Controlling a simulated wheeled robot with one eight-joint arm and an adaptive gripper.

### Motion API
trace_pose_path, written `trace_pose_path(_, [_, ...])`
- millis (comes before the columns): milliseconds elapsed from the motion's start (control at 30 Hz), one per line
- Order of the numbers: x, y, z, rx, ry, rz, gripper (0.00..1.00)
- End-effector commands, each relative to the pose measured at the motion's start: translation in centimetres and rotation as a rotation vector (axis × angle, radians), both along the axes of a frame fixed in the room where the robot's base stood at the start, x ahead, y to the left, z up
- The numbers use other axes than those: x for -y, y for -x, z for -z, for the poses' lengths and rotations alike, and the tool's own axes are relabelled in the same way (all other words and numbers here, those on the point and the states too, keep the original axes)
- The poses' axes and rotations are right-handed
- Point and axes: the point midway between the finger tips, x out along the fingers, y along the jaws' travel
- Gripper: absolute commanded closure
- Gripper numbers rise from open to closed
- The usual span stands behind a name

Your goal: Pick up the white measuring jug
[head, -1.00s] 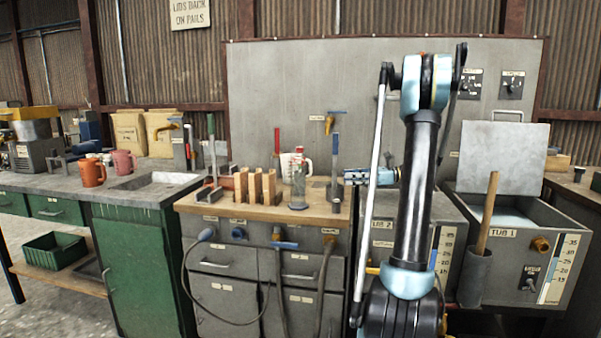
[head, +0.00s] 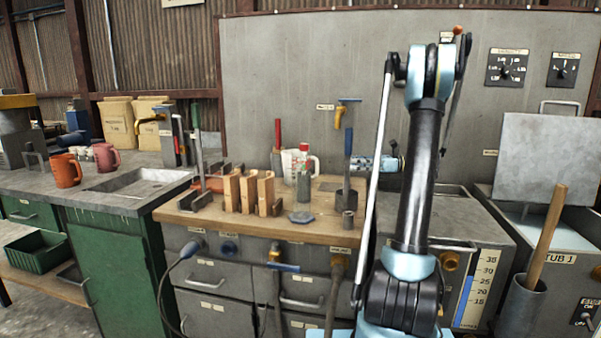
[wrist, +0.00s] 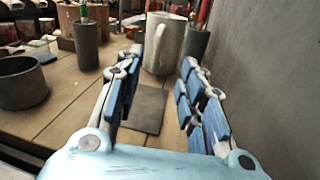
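The white measuring jug (head: 289,163) stands upright toward the back of the wooden bench top in the head view. A grey cylinder with a red-capped item (head: 304,178) partly hides it. In the wrist view the jug (wrist: 163,48) stands ahead, beyond my fingertips, with its handle facing me. My gripper (wrist: 161,66) is open and empty, its blue-padded fingers spread on either side of the line to the jug. In the head view my gripper (head: 358,163) is to the right of the jug, pointing left, partly behind my arm.
Dark cylinders stand near the jug in the wrist view, one at left (wrist: 87,46) and one at right (wrist: 196,45). A grey cup (wrist: 22,83) is further left. Wooden blocks (head: 249,192) stand in front of the jug. The grey back panel (head: 280,70) rises behind.

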Motion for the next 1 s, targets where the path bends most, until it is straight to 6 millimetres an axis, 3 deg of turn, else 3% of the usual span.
trace_pose_path(500, [-8.7,0.0,-0.1,0.001,0.0,0.001,0.64])
trace_pose_path(1000, [-12.4,0.0,-0.5,0.001,0.0,0.001,0.64])
